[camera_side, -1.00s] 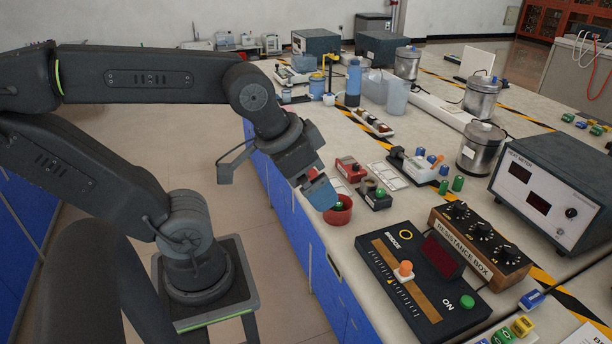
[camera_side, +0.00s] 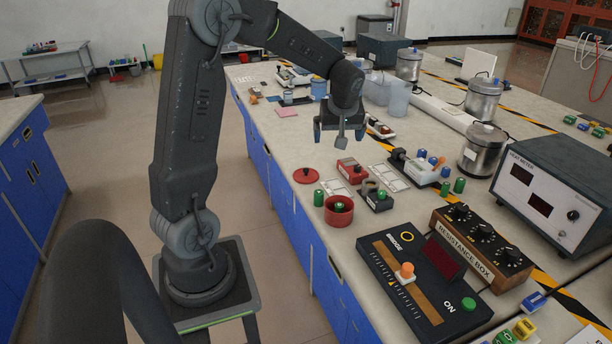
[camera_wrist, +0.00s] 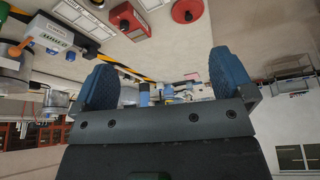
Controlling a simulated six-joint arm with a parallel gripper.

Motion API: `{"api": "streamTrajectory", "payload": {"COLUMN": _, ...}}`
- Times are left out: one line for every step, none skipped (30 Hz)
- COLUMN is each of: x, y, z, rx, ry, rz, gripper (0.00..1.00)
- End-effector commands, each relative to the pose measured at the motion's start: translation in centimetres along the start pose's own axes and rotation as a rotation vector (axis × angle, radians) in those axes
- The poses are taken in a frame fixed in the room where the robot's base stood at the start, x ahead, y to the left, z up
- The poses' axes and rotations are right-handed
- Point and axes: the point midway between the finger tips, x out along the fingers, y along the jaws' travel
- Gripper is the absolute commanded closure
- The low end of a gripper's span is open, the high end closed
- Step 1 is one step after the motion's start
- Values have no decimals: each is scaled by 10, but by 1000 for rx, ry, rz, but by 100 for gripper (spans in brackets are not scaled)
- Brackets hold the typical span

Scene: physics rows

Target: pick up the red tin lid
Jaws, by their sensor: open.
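The red tin lid (camera_side: 306,175) is a flat red disc with a small dark spot in its middle. It lies on the grey bench near its left edge, behind the round red tin (camera_side: 339,211), which has a green piece in it. The lid also shows at the top of the wrist view (camera_wrist: 187,10), right of centre. My gripper (camera_side: 339,130) is above the bench, behind and to the right of the lid, apart from it. Its two blue fingers are spread with nothing held between them, as the wrist view (camera_wrist: 158,80) also shows.
A green cylinder (camera_side: 319,197) stands between lid and tin. A red switch box (camera_side: 352,170) sits right of the lid. The black bridge unit (camera_side: 420,285) and resistance box (camera_side: 480,245) are in front. Bench behind the lid is mostly clear.

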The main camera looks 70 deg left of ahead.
Motion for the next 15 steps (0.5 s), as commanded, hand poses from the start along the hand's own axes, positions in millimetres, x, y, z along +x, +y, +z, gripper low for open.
{"api": "streamTrajectory", "payload": {"x": 28, "y": -4, "z": -17, "rx": -82, "ry": -2, "rz": -43, "gripper": 0}}
{"api": "streamTrajectory", "payload": {"x": 41, "y": -6, "z": -26, "rx": -127, "ry": 0, "rz": -62, "gripper": 0}}
{"api": "streamTrajectory", "payload": {"x": 58, "y": -10, "z": -36, "rx": -185, "ry": 5, "rz": -85, "gripper": 0}}
{"api": "streamTrajectory", "payload": {"x": 70, "y": -14, "z": -43, "rx": -225, "ry": 8, "rz": -101, "gripper": 0}}
{"api": "streamTrajectory", "payload": {"x": 82, "y": -17, "z": -49, "rx": -260, "ry": 12, "rz": -116, "gripper": 0}}
{"api": "streamTrajectory", "payload": {"x": 95, "y": -21, "z": -56, "rx": -304, "ry": 16, "rz": -133, "gripper": 0}}
{"api": "streamTrajectory", "payload": {"x": 104, "y": -24, "z": -60, "rx": -331, "ry": 20, "rz": -144, "gripper": 0}}
{"api": "streamTrajectory", "payload": {"x": 112, "y": -27, "z": -64, "rx": -357, "ry": 23, "rz": -154, "gripper": 0}}
{"api": "streamTrajectory", "payload": {"x": 120, "y": -30, "z": -68, "rx": -384, "ry": 26, "rz": -163, "gripper": 0}}
{"api": "streamTrajectory", "payload": {"x": 125, "y": -32, "z": -70, "rx": -401, "ry": 28, "rz": -170, "gripper": 0}}
{"api": "streamTrajectory", "payload": {"x": 129, "y": -33, "z": -72, "rx": -413, "ry": 31, "rz": -174, "gripper": 0}}
{"api": "streamTrajectory", "payload": {"x": 134, "y": -35, "z": -74, "rx": -427, "ry": 32, "rz": -180, "gripper": 0}}
{"api": "streamTrajectory", "payload": {"x": 137, "y": -36, "z": -74, "rx": -434, "ry": 33, "rz": -182, "gripper": 0}}
{"api": "streamTrajectory", "payload": {"x": 140, "y": -37, "z": -75, "rx": -437, "ry": 33, "rz": -184, "gripper": 0}}
{"api": "streamTrajectory", "payload": {"x": 145, "y": -38, "z": -75, "rx": -439, "ry": 33, "rz": -186, "gripper": 0}}
